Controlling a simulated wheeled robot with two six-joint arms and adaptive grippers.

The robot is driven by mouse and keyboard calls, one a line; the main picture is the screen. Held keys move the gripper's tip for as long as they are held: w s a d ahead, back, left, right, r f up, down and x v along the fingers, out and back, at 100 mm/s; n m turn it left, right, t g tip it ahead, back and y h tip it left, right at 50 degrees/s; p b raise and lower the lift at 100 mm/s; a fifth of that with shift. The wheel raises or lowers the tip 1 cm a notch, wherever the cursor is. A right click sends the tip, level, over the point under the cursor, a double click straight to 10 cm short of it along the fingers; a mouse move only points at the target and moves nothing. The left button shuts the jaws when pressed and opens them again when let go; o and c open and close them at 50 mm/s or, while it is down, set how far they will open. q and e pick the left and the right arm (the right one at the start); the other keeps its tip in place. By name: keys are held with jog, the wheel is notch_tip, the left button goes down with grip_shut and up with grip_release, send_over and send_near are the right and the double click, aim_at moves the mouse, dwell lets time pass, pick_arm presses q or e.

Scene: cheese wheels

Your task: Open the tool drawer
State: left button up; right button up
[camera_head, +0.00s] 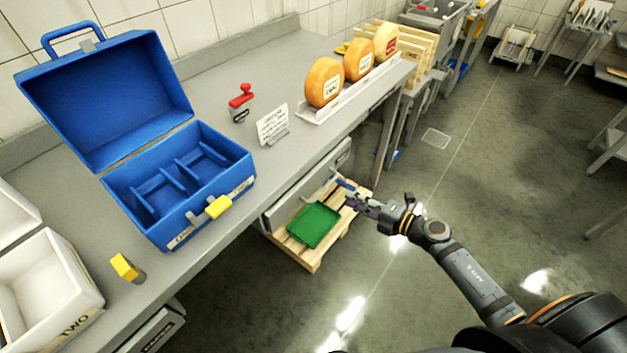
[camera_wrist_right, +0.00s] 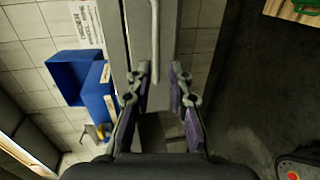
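A grey drawer front (camera_head: 308,187) sits under the counter's front edge, below the blue toolbox, and looks shut. In the right wrist view the grey front (camera_wrist_right: 113,35) has a pale bar handle (camera_wrist_right: 155,40) running up the picture. My right gripper (camera_head: 350,192) is at the right end of this drawer front. In the right wrist view my right gripper (camera_wrist_right: 160,78) is open, with its fingers apart at either side of the handle's near end. I cannot tell whether they touch it. A second labelled drawer (camera_head: 160,334) is at the bottom left; its label is unreadable. My left gripper is out of view.
An open blue toolbox (camera_head: 180,185), white bins (camera_head: 50,285), a red-handled stamp (camera_head: 241,100), a sign (camera_head: 272,124) and cheese wheels (camera_head: 324,82) stand on the counter (camera_head: 225,85). A green tray (camera_head: 314,224) lies on a pallet (camera_head: 308,262) below.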

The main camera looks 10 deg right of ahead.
aim_at(325, 188)
jog(key=x, duration=1)
jog(key=shift+a+r+p, duration=0.25)
jog(key=shift+a+p, duration=0.15)
jog(key=shift+s, duration=0.1)
jog(key=shift+c, duration=0.2)
grip_shut()
